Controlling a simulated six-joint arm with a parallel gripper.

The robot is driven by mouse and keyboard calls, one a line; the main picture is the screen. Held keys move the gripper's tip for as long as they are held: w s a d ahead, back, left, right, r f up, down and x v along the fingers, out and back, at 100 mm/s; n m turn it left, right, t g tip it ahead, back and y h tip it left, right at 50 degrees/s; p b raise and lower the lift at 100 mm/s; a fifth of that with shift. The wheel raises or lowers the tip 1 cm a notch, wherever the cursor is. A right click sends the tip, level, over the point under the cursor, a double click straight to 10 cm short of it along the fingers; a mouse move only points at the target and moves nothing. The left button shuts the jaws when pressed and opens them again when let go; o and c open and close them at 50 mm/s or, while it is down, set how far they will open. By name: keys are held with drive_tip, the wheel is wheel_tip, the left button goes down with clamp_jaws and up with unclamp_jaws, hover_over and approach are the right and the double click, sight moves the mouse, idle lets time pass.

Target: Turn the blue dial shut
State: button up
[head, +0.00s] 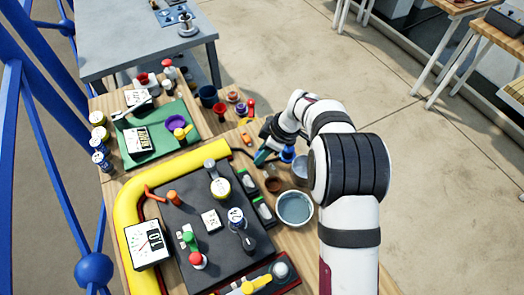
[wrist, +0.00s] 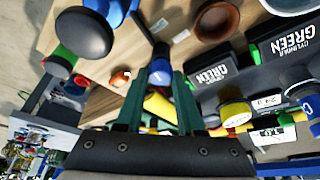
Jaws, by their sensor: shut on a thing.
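My gripper (wrist: 161,82) points down at the wooden bench, its two dark green fingers close together. Between the fingertips is a small blue part with a pale spot and a dark stem, which I take to be the blue dial (wrist: 160,68). The fingers hide most of it, so its angle cannot be read. In the head view my gripper (head: 262,155) is at the right side of the bench, beyond the grey bowl, and the dial's grip is not clear there.
A blue piece with a round black cap (wrist: 84,34) stands close left of my fingers. A brown bowl (wrist: 216,20) and dark boxes marked GREEN (wrist: 212,76) are to the right. A grey bowl (head: 295,208) and yellow pipe (head: 128,210) are nearer in the head view.

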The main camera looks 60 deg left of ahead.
clamp_jaws()
drive_tip(key=m+t, duration=0.1)
drive_tip(key=m, duration=0.2)
drive_tip(key=shift+s+d+m+y, duration=0.1)
drive_tip(key=shift+m+y, duration=0.3)
drive_tip(key=m+t, duration=0.1)
drive_tip(key=m, duration=0.2)
drive_tip(key=shift+s+t+y, duration=0.1)
drive_tip(key=shift+t+y, duration=0.2)
drive_tip(key=m, duration=0.2)
drive_tip(key=m+t, duration=0.1)
drive_tip(key=m, duration=0.1)
drive_tip(key=shift+s+m+t, duration=0.1)
drive_tip(key=shift+m+t, duration=0.2)
drive_tip(key=shift+m, duration=0.1)
drive_tip(key=shift+m+t+h, duration=0.4)
drive_tip(key=shift+m+t, duration=0.2)
drive_tip(key=shift+m, duration=1)
